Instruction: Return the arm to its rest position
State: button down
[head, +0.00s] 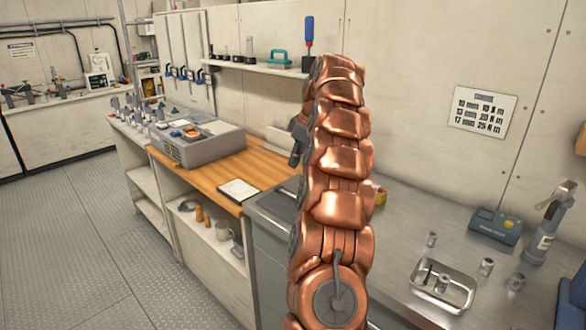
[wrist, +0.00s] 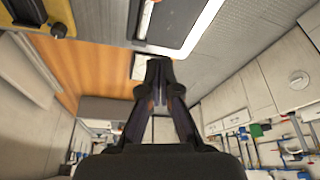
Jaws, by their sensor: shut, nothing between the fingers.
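My copper-coloured arm stands raised and nearly upright in the middle of the head view, in front of the workbench. My gripper (wrist: 156,72) shows in the wrist view with its dark fingers together at the tips and nothing between them. In the head view only a dark piece of the gripper (head: 297,143) shows at the left side of the arm; the rest is hidden behind the links. The gripper appears clear of the bench and touches nothing that I can see.
A metal counter (head: 400,235) on the right holds a metal tray (head: 462,294), small metal parts and a grey-blue device (head: 495,226). A wooden bench (head: 225,172) on the left bears a grey box (head: 200,148). A wall shelf (head: 255,67) runs behind the arm. The floor (head: 90,245) at left is clear.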

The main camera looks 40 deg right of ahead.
jog(key=shift+s+d+r, duration=0.1)
jog(key=shift+s+r, duration=0.1)
jog(key=shift+r, duration=0.35)
jog(key=s+a+r+m+g+p, duration=0.15)
jog(key=s+a, duration=0.25)
jog(key=a, duration=1.1)
jog(key=s+a+r+n+g+p, duration=0.15)
jog(key=s+a, duration=0.25)
jog(key=a, duration=1)
jog(key=s+a+f+m+p, duration=0.1)
jog(key=s+a+f, duration=0.2)
jog(key=s, duration=0.6)
jog(key=s+a+f+m+g+h+p, duration=0.1)
jog(key=s+a+f+m, duration=0.1)
jog(key=s, duration=0.7)
jog(key=s+a+f+m+g+p, duration=0.1)
jog(key=s+a+f, duration=0.4)
jog(key=s, duration=0.5)
jog(key=shift+f, duration=0.2)
